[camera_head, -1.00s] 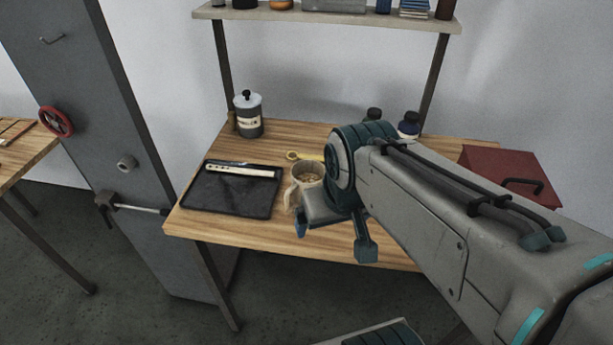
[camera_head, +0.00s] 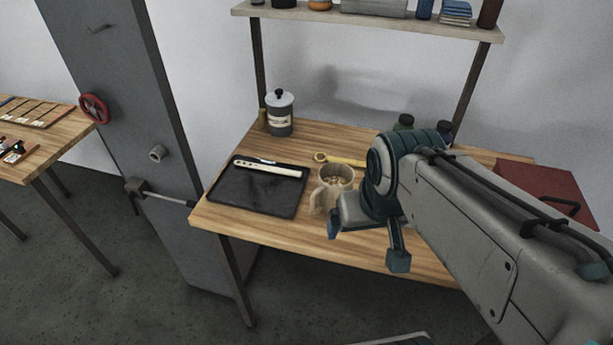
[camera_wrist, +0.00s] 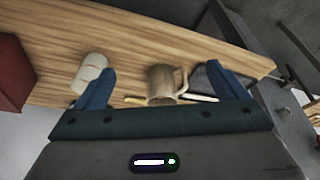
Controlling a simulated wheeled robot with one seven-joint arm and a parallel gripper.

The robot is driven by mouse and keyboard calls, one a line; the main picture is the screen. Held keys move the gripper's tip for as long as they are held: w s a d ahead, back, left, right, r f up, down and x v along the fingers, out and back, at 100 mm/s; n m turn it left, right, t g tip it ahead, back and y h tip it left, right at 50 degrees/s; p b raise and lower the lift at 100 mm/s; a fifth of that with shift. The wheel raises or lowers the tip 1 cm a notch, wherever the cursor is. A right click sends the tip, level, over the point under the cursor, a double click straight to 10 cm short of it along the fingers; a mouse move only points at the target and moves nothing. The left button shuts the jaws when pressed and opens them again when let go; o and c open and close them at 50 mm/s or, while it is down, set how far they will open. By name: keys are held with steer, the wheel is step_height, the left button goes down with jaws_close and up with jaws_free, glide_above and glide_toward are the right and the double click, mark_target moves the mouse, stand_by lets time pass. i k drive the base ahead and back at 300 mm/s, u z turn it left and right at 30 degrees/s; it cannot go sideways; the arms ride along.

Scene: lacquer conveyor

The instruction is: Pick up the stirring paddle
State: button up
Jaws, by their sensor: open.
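A pale flat strip with small dark holes (camera_head: 268,167) lies across the back of a black tray (camera_head: 247,198). A yellow tool with a ringed end (camera_head: 340,160) lies behind a beige mug (camera_head: 335,180). I cannot tell for sure which of these two is the stirring paddle. My gripper (camera_head: 365,243) is open and empty above the table's front part, right of the mug and tray. In the wrist view, the mug (camera_wrist: 163,82) shows between my spread fingers (camera_wrist: 160,70); parts of the pale strip (camera_wrist: 198,98) and yellow tool (camera_wrist: 135,101) show below it.
A lidded grey jar (camera_head: 280,113) stands at the back left of the wooden table (camera_head: 270,233). Small bottles (camera_head: 405,122) stand at the back, partly hidden by my arm. A red box (camera_head: 545,187) is at the right. A shelf (camera_head: 370,20) spans above; a grey cabinet (camera_head: 120,120) stands left.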

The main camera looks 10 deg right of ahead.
mark_target(286, 171)
steer(key=z, duration=0.3)
steer(key=i, duration=0.4)
steer(key=u, duration=1.25)
